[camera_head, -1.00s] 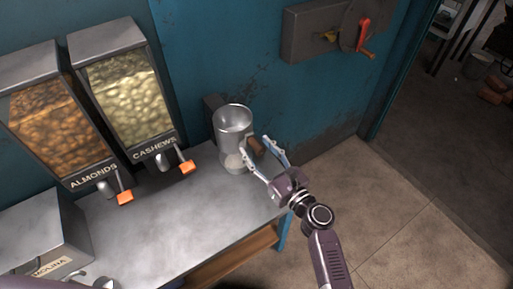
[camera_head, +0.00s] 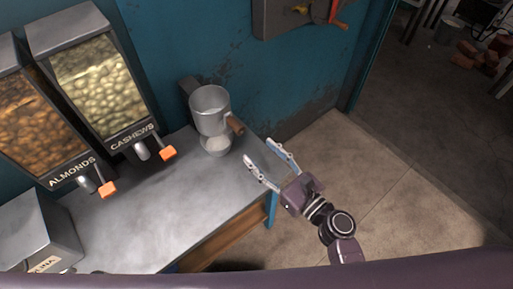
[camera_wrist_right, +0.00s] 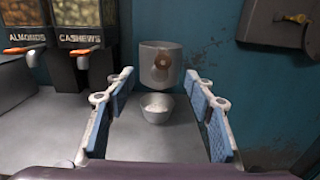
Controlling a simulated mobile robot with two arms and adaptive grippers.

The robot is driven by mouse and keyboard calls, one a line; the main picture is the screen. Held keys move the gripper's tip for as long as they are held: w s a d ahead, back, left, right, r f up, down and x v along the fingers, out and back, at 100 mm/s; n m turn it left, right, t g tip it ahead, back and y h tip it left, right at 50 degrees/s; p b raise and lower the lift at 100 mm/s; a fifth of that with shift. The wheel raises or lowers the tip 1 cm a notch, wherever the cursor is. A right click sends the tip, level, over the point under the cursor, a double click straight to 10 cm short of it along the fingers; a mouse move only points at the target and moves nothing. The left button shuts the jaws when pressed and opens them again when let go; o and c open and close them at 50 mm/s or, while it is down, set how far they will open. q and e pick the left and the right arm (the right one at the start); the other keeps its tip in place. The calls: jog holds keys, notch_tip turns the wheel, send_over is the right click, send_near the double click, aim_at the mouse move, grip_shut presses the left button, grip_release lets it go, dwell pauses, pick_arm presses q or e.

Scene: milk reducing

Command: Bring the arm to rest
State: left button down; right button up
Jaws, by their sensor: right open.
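My right gripper (camera_head: 269,164) is open and empty, off the right end of the metal table in the head view. Its two blue-padded fingers are spread apart in the right wrist view (camera_wrist_right: 160,112). My left gripper is in neither view.
Dispensers of almonds (camera_head: 36,115) and cashews (camera_head: 97,85) stand at the back left of the metal table (camera_head: 150,215). A grey box (camera_head: 35,235) sits at the front left. A wall box with a red lever (camera_head: 290,14) hangs at the back.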

dwell(0.5)
jog(key=s+d+f+n+g+h, duration=0.2)
jog(key=s+f+n+g, duration=0.15)
jog(key=f, duration=0.85)
jog(key=s+d+f+n+g+h+b, duration=0.15)
jog(key=s+f+n, duration=0.35)
jog(key=f, duration=0.7)
jog(key=s+d+f+n+g+h, duration=0.25)
jog(key=s+f+n, duration=0.2)
jog(key=f, duration=0.75)
jog(key=s+d+f+n+g+h, duration=0.1)
jog(key=s+d+f+n, duration=0.3)
jog(key=s, duration=0.4)
jog(key=s+d+f+n+g+h, duration=0.2)
jog(key=s+d+f+n+g, duration=0.1)
jog(key=s+d+f+n, duration=0.2)
jog(key=s+d+f+n+g+h, duration=0.1)
jog(key=s+d+f+n, duration=0.3)
jog(key=s+f+n, duration=0.4)
jog(key=s+n+g, duration=0.1)
jog(key=s, duration=0.4)
jog(key=shift+d+f+h, duration=0.2)
jog(key=shift+d+h, duration=0.05)
jog(key=shift+h, duration=0.05)
